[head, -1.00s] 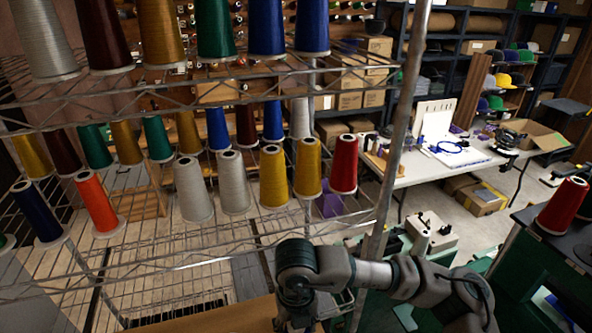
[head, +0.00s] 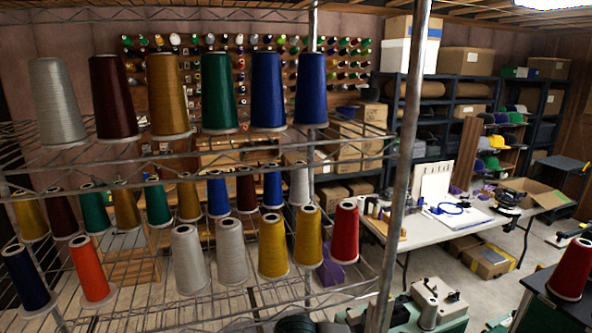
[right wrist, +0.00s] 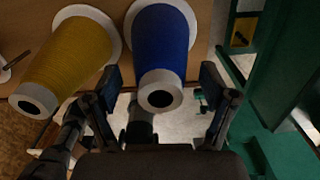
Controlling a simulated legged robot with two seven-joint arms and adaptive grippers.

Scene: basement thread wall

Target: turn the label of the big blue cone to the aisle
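In the right wrist view a blue cone (right wrist: 160,45) with a white base rim and a pale tip ring stands on a brown surface. My right gripper (right wrist: 160,76) is open, with one finger on each side of the blue cone's narrow end; contact is not clear. No label shows on its visible side. In the head view, two large blue cones, one (head: 267,92) beside the other (head: 311,90), stand upright on the upper wire shelf, without visible labels. I cannot tell whether either is the wrist-view cone. My left gripper is not in view.
A yellow cone (right wrist: 72,62) stands close left of the blue one in the wrist view. A green frame (right wrist: 285,60) is at the right. In the head view, more cones fill the wire rack, whose post (head: 402,170) stands before a white table (head: 410,232).

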